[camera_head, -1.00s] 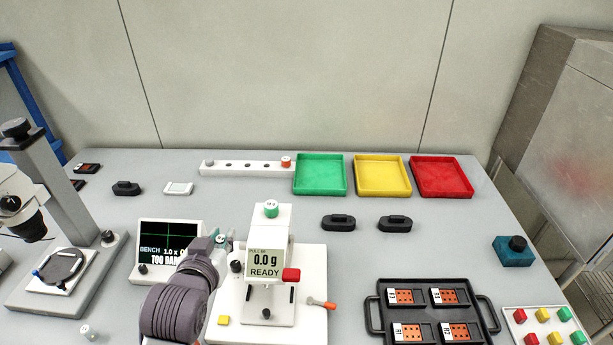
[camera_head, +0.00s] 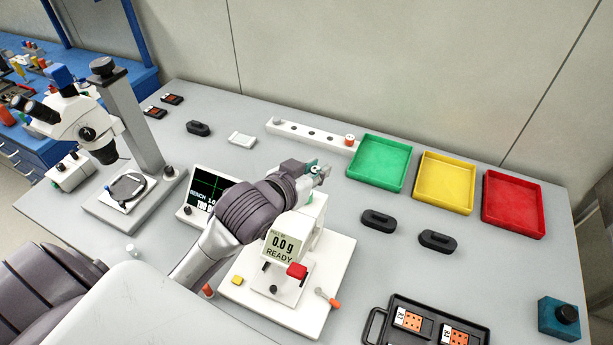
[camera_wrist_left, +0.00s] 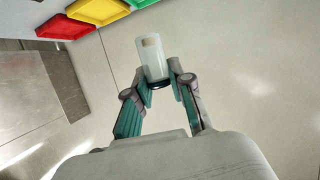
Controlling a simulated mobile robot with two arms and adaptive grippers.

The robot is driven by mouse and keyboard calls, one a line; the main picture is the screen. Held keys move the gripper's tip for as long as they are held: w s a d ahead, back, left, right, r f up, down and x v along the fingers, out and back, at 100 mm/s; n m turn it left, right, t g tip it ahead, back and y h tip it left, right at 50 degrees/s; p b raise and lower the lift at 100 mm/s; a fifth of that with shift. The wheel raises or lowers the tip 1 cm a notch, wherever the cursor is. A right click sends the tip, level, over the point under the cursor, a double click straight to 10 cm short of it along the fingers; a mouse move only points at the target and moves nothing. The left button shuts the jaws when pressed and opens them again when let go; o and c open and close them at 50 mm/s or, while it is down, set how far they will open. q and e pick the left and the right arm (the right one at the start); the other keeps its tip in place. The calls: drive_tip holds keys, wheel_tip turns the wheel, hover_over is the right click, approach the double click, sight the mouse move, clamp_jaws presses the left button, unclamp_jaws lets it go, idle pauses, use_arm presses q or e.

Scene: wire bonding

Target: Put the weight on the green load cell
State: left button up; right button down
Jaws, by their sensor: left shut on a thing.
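In the left wrist view the weight (camera_wrist_left: 152,60) has a tan patch and a dark lower end, and sits between the teal-padded fingertips (camera_wrist_left: 160,82). In the head view the gripper is in front of the top of the white pull tester (camera_head: 312,208), whose display reads 0.0 g READY. The green load cell on the tester's top is hidden behind my gripper and wrist now. My right gripper is not in view.
Green (camera_head: 380,162), yellow (camera_head: 445,182) and red (camera_head: 513,204) trays stand at the back right. A white rack (camera_head: 305,133) holds an orange-topped piece. A microscope (camera_head: 125,120) stands left, a screen (camera_head: 205,195) beside the tester. A black tray (camera_head: 425,325) lies front right.

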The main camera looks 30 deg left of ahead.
use_arm(q)
drive_tip(key=w+a+f, duration=0.2)
drive_tip(key=a, duration=0.1)
drive_tip(key=shift+a+f+p, duration=0.1)
drive_tip(key=shift+f+p, duration=0.15)
drive_tip(key=shift+p, duration=0.05)
drive_tip(key=shift+w+a+f, duration=0.1)
drive_tip(key=shift+f, duration=0.05)
wheel_tip(320, 180, down, 3)
drive_tip(key=shift+f+p, duration=0.15)
drive_tip(key=shift+p, duration=0.35)
drive_tip(key=shift+f, duration=0.25)
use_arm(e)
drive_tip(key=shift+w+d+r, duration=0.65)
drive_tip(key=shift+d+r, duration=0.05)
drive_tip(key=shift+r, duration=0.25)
use_arm(q)
drive_tip(key=shift+f, duration=0.15)
drive_tip(key=o, duration=0.7)
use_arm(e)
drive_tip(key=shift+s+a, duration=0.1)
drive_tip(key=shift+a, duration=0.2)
